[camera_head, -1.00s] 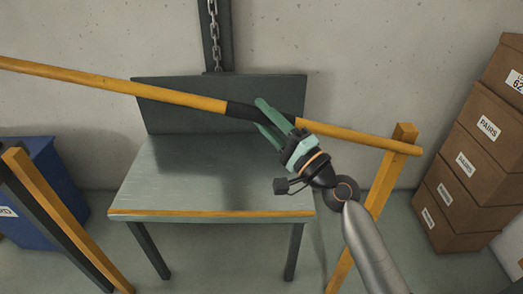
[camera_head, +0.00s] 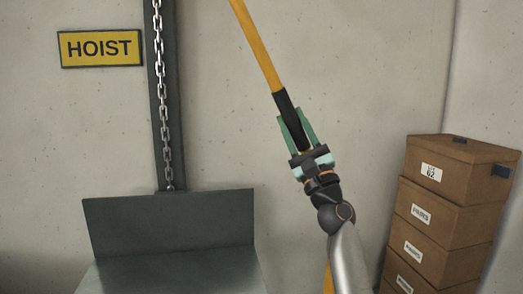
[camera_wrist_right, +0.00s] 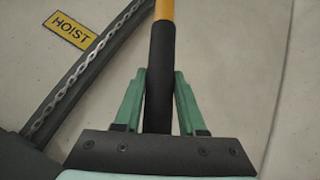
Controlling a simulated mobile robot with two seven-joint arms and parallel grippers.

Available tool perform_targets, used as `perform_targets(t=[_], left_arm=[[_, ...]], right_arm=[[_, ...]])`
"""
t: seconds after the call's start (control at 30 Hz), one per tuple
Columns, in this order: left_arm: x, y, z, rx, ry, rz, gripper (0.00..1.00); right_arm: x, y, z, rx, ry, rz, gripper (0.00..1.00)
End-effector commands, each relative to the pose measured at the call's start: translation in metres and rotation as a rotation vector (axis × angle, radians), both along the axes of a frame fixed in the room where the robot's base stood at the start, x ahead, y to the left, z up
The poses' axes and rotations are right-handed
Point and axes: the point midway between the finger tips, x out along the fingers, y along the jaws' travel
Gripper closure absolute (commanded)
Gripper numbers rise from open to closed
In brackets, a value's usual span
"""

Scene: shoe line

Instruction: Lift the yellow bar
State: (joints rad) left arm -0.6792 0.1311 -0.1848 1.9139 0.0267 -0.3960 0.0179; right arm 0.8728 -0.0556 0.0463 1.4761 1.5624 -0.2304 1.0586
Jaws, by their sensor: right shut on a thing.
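The yellow bar (camera_head: 256,45) is raised steeply, its upper end running out of the top of the head view. My right gripper (camera_head: 297,127) is shut on the bar's black sleeve (camera_head: 284,103), with a green finger on either side. In the right wrist view the sleeve (camera_wrist_right: 160,78) stands between the two fingers (camera_wrist_right: 160,98), and the yellow part (camera_wrist_right: 164,10) continues above it. The bar's lower end is hidden behind my gripper and arm. My left gripper is not in view.
A chain (camera_head: 162,100) hangs on a dark post beside a yellow HOIST sign (camera_head: 101,48). A grey metal bench with a backboard (camera_head: 170,228) stands at lower left. Stacked cartons (camera_head: 453,212) stand at right. A yellow post (camera_head: 328,280) shows behind my arm.

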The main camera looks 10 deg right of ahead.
Motion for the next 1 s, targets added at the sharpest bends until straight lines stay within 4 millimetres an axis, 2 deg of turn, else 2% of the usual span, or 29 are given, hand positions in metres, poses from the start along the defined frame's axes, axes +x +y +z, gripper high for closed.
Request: perform_targets(t=[0.03,0.2,0.4,0.6,0.97,1.0], left_arm=[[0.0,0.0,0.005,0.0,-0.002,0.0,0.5],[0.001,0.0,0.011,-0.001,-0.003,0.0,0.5],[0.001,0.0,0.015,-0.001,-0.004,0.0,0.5],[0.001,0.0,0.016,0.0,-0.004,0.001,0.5],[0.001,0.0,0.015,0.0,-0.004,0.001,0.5],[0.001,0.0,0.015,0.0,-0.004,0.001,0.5]], right_arm=[[0.0,-0.012,0.009,0.036,-0.002,0.0,1.0],[0.0,-0.043,0.02,0.13,-0.002,0.0,1.0],[0.0,-0.065,0.026,0.196,-0.001,0.001,1.0],[0.0,-0.073,0.027,0.219,-0.001,0.0,1.0],[0.0,-0.074,0.026,0.221,0.0,-0.001,1.0],[0.0,-0.074,0.026,0.221,0.0,-0.002,0.57]])
